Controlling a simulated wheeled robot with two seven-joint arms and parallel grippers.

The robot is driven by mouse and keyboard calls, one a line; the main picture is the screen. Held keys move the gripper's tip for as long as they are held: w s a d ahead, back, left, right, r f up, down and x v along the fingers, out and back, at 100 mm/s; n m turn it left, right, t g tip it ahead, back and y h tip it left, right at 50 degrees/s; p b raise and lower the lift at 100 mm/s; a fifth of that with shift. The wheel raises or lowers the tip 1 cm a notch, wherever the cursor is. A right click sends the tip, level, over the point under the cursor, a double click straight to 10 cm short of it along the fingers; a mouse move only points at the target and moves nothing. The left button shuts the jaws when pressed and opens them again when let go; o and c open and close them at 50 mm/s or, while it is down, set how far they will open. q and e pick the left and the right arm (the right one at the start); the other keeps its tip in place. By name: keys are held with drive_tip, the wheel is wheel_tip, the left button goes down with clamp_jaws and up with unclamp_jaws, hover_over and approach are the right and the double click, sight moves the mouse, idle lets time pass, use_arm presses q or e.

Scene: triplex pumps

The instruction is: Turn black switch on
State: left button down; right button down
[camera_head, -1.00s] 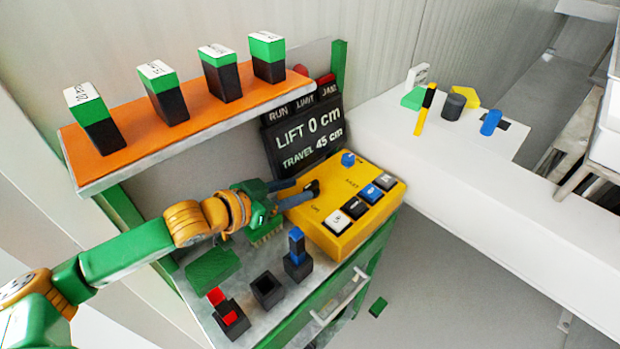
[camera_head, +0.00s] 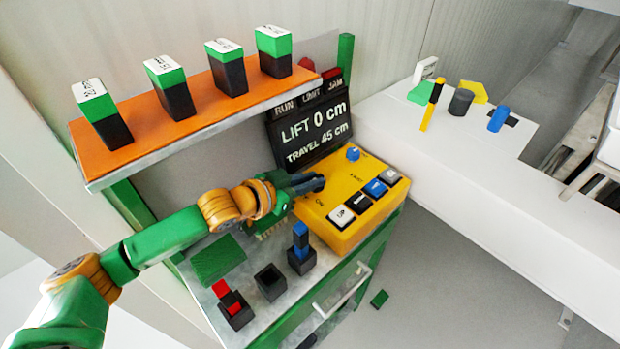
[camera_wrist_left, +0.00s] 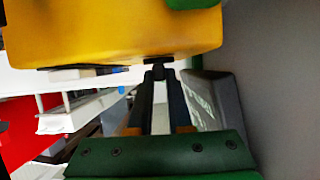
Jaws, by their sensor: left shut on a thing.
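The yellow control box (camera_head: 318,212) stands on the bench, with a blue knob (camera_head: 352,153) and a row of white, black and blue buttons on top. My left gripper (camera_head: 316,184) reaches over the box's left part, its dark fingers closed together on the black switch. In the head view the fingers mostly hide the switch, so I cannot tell its setting. In the left wrist view the fingertips meet at a small dark piece, the black switch (camera_wrist_left: 158,71), against the yellow box (camera_wrist_left: 110,30). My right gripper is not in view.
A black display (camera_head: 310,130) reading "LIFT 0 cm, TRAVEL 45 cm" stands behind the box. An orange shelf (camera_head: 145,139) with green-and-black blocks hangs above my arm. Small black holders, one with a blue piece (camera_head: 300,238), sit in front. A white counter (camera_head: 480,185) is at right.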

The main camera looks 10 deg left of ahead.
use_arm(q)
drive_tip(key=shift+s+d+r+n+t+y+p, duration=0.2)
drive_tip(key=shift+n+t+y+p, duration=0.2)
drive_tip(key=shift+n+y+p, duration=0.45)
drive_tip(key=shift+w+f+n+t+y+p, duration=0.15)
drive_tip(key=shift+n+t+y+p, duration=0.15)
drive_tip(key=shift+n+y+p, duration=0.25)
drive_tip(key=c, duration=0.8)
unclamp_jaws()
drive_tip(key=shift+f, duration=0.1)
drive_tip(key=shift+c, duration=0.2)
drive_tip(key=v, duration=0.7)
drive_tip(key=shift+b, duration=0.45)
drive_tip(key=shift+d, duration=0.1)
